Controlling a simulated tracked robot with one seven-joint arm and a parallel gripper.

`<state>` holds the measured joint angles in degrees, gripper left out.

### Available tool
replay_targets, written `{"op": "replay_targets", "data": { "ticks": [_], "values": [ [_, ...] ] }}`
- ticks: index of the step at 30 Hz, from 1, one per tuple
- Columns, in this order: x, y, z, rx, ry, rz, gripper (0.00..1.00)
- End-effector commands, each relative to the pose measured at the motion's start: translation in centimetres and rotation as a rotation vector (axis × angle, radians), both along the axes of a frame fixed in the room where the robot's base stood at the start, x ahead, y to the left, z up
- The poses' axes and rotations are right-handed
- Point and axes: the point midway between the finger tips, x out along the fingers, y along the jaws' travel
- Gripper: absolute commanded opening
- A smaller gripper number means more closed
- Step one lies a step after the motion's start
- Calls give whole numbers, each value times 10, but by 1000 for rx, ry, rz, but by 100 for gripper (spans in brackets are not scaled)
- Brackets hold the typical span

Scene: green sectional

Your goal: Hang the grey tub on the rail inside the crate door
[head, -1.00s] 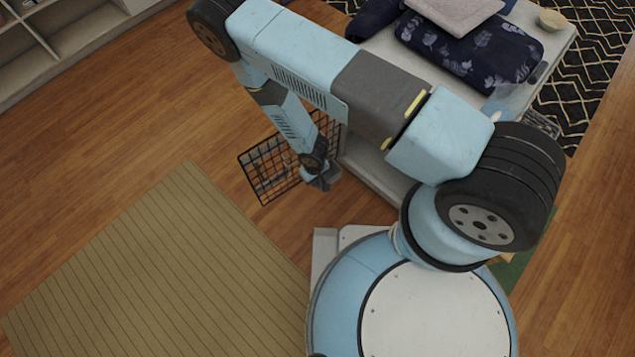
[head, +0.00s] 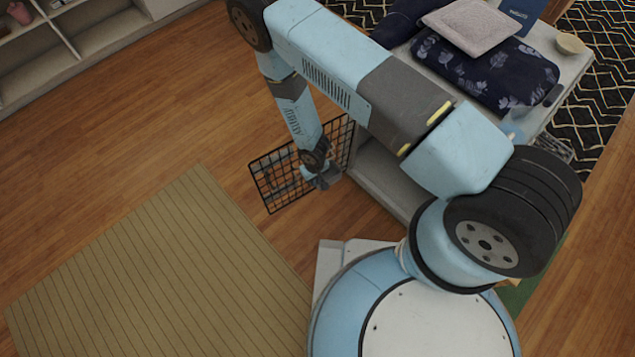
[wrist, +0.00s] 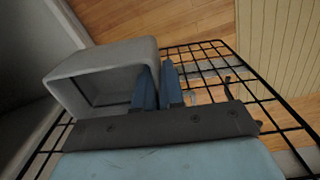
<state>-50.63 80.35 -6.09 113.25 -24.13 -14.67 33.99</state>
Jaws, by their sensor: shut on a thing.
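The grey tub (wrist: 90,68) is at the left of the wrist view, tilted, with its open side facing the camera. My gripper (wrist: 158,78) is shut on the tub's right-hand wall, one blue finger on each side. In the head view my gripper (head: 324,181) is over the black wire door (head: 272,190) of the crate, and the tub cannot be made out clearly there. The wire door (wrist: 205,65) spreads behind the tub and fingers in the wrist view. The grey crate (head: 385,190) is right of the door, partly covered by my arm. I cannot clearly make out the rail.
A striped mat (head: 150,270) lies on the wooden floor left of the door. Folded dark cloth (head: 485,70), a grey cushion (head: 470,25) and a small bowl (head: 570,44) sit on the white top. Open floor lies beyond the door.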

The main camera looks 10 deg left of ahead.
Motion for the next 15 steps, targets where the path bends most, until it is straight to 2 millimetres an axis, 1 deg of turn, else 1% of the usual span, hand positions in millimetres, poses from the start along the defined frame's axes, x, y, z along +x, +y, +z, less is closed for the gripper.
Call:
{"op": "replay_targets", "data": {
  "ticks": [15],
  "values": [
    [23, 18, 0, 0, 0, -1, 0]
  ]
}}
